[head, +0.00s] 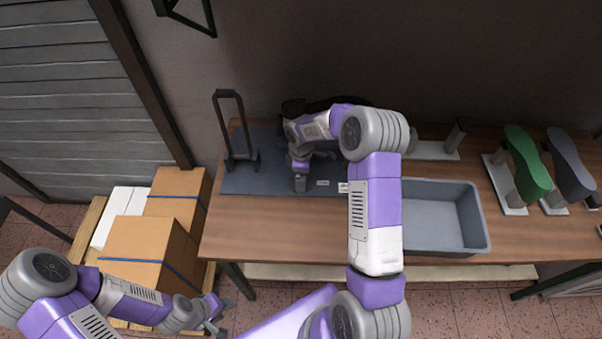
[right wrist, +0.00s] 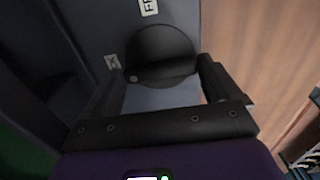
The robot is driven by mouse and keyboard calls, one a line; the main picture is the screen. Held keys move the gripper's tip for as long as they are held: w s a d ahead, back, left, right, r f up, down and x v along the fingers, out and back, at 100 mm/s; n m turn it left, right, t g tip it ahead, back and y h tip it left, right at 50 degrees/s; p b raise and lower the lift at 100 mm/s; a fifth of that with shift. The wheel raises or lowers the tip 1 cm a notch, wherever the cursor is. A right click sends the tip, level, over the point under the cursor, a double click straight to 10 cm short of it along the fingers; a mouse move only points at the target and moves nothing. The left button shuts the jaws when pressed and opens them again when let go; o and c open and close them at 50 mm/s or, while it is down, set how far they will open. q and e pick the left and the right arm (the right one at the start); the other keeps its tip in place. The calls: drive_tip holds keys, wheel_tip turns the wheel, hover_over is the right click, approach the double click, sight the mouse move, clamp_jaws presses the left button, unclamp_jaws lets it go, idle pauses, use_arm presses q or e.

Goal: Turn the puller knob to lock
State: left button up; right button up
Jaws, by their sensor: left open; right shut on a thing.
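The puller knob (right wrist: 160,50) is a dark round knob on a dark grey panel in the right wrist view. My right gripper (right wrist: 166,76) is shut on it, one finger at each side. In the head view my right gripper (head: 300,184) points down at the front of the grey puller base (head: 245,182), and the knob is hidden there. A white label (right wrist: 148,7), partly cut off, lies beyond the knob, and a small marked label (right wrist: 112,62) is at its left. My left gripper (head: 218,312) is open and empty, low in front of the bench.
A black upright frame (head: 237,125) stands on the base's left. A grey bin (head: 470,215) sits on the wooden bench, right of my right arm. A green last (head: 528,165) and a dark grey last (head: 570,165) stand farther right. Cardboard boxes (head: 150,250) are stacked left of the bench.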

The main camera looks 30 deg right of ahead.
idle(0.5)
drive_tip(key=o, duration=0.8)
drive_tip(key=shift+c, duration=0.2)
drive_tip(key=shift+r, duration=0.15)
wheel_tip(320, 180, up, 8)
drive_tip(key=shift+f+p, duration=0.25)
drive_tip(key=shift+p, duration=0.1)
